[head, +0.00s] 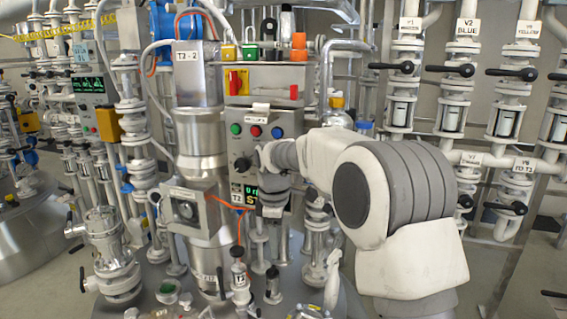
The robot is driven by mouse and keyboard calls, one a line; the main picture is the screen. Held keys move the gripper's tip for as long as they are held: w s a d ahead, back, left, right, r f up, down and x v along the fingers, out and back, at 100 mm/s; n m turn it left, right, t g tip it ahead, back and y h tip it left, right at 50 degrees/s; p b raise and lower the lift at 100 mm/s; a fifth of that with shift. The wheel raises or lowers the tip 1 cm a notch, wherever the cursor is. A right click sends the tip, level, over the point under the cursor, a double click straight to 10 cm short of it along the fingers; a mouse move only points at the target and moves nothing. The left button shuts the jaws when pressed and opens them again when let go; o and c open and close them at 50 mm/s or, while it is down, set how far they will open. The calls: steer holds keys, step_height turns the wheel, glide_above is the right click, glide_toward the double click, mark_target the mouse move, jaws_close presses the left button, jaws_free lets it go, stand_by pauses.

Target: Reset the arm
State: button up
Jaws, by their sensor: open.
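My white and grey arm reaches in from the lower right. It bends at a large grey joint and narrows toward the control box on the vessel. My gripper (272,205) is at the end of the arm, in front of the lower part of the control box (240,146). It is small and dark here, and its fingers are hard to make out. I see nothing held in it. I cannot tell whether it touches the box. The arm hides part of the pipework behind it.
The box carries green, red and blue buttons, a knob and a green-lit display (243,192). A metal column (201,135) labelled T2-2 stands to its left. Valves with black handles (511,73) line the right wall. Glass and metal fittings crowd the lower front.

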steer(key=s+d+r+m+t, duration=0.1)
steer(key=s+d+r+m, duration=0.35)
steer(key=s, duration=0.35)
steer(key=s+d+r+m+t, duration=0.1)
steer(key=s+d+r+m, duration=0.3)
steer(key=s+d+r, duration=0.25)
steer(key=s+d+f+m+t, duration=0.1)
steer(key=s+d+f+m, duration=0.2)
steer(key=s, duration=0.6)
steer(key=s+d+m+t, duration=0.1)
steer(key=s+d+m, duration=0.1)
steer(key=s+m, duration=0.45)
step_height(320, 180, up, 14)
steer(key=s+n+p, duration=0.1)
steer(key=s+p, duration=0.1)
steer(key=p, duration=1.2)
steer(key=shift+p, duration=0.35)
